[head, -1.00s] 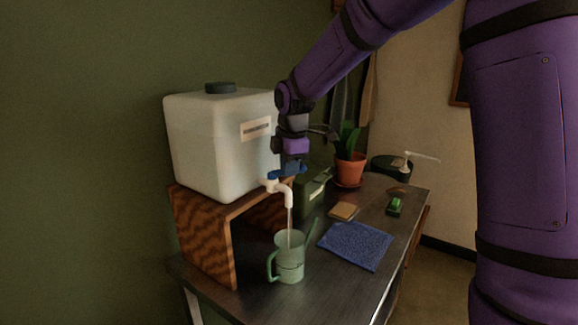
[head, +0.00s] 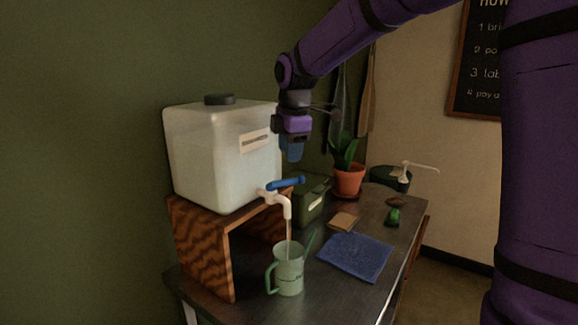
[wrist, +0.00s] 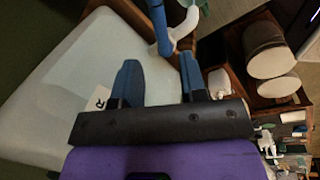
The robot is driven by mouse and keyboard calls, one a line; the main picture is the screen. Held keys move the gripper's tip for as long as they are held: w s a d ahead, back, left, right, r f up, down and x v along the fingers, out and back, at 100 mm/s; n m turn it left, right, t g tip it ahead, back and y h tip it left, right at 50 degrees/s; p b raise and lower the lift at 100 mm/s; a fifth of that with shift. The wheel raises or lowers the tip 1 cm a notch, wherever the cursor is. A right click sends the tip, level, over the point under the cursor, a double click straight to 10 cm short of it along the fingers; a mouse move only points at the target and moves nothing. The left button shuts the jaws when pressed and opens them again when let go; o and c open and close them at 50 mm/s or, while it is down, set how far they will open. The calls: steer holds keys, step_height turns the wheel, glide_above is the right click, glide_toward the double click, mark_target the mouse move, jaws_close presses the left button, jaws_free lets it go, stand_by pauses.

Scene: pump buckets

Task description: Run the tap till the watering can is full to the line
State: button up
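The pale green watering can (head: 289,271) stands upright on the metal bench under the tap, handle at left and spout rising at right. A dark line runs round its lower side; the water level inside cannot be seen. The white tap (head: 284,203) has a blue lever (head: 286,184), and a thin stream (head: 289,238) runs from its outlet into the can. My gripper (head: 292,158) hangs empty above the lever, apart from it. In the wrist view its two blue fingers (wrist: 158,80) are spread, with the blue lever (wrist: 160,25) beyond them.
The white water tank (head: 215,160) sits on a wooden stand (head: 200,250) left of my gripper. A green box (head: 312,203), potted plant (head: 349,180), sponge (head: 343,221), blue cloth (head: 355,256) and green brush (head: 393,216) lie right or behind. A pump bucket (head: 390,177) stands at back.

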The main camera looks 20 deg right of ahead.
mark_target(286, 183)
steer(key=shift+s+r, duration=0.15)
steer(key=shift+r, duration=0.55)
steer(key=shift+s+r, duration=0.15)
steer(key=shift+r, duration=0.5)
stand_by(1.9)
jaws_close()
steer(key=s+d+m+t, duration=0.1)
steer(key=s+m, duration=0.6)
steer(key=m, duration=1.1)
steer(key=w+f, duration=0.7)
steer(key=f, duration=0.3)
